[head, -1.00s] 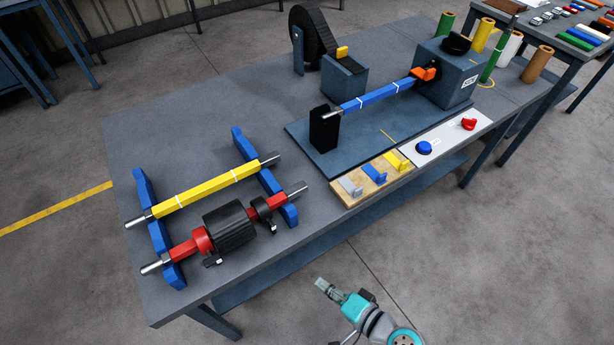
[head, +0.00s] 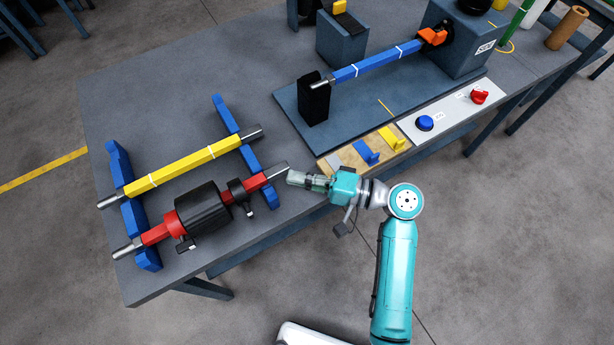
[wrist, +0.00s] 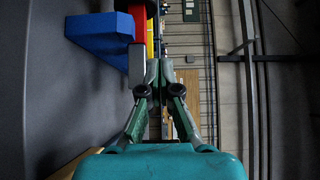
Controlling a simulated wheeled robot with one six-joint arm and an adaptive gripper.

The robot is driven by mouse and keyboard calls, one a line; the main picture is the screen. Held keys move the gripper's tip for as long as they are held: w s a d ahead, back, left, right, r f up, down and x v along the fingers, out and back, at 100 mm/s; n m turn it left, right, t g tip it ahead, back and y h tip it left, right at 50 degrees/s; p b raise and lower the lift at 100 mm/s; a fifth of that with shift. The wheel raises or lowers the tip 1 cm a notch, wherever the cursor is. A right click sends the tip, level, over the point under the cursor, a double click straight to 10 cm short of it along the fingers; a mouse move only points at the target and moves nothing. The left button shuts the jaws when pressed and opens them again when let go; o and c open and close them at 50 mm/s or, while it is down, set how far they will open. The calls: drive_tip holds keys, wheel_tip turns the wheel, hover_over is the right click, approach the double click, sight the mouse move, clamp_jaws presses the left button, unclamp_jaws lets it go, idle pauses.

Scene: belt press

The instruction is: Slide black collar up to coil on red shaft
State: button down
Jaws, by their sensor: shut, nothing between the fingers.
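The red shaft (head: 155,234) lies across two blue stands, with bare silver ends. A black coil (head: 203,208) sits around its middle, with a red collar (head: 174,223) at the coil's left end. The black collar (head: 241,191) is around the shaft right of the coil; a short red stretch shows between them. A small black part hangs below it. My gripper (head: 291,178) is shut and empty, just right of the shaft's right silver end; contact is unclear.
A yellow shaft (head: 180,168) lies behind, on the same blue stands (head: 228,118). Right of them are a wooden hook board (head: 345,158), a button panel (head: 450,112) and a fixture with a blue shaft (head: 375,65).

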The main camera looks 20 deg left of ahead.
sight(270, 175)
drive_tip(key=a, duration=0.4)
drive_tip(key=s+a, duration=0.1)
drive_tip(key=a, duration=0.1)
drive_tip(key=shift+a, duration=0.15)
drive_tip(key=shift+s+a, duration=0.65)
drive_tip(key=shift+s, duration=0.25)
drive_tip(key=shift+s+a, duration=0.4)
drive_tip(key=shift+s, duration=0.05)
drive_tip(key=shift+s+a, duration=0.8)
drive_tip(key=shift+s, duration=0.25)
drive_tip(key=shift+w, duration=0.1)
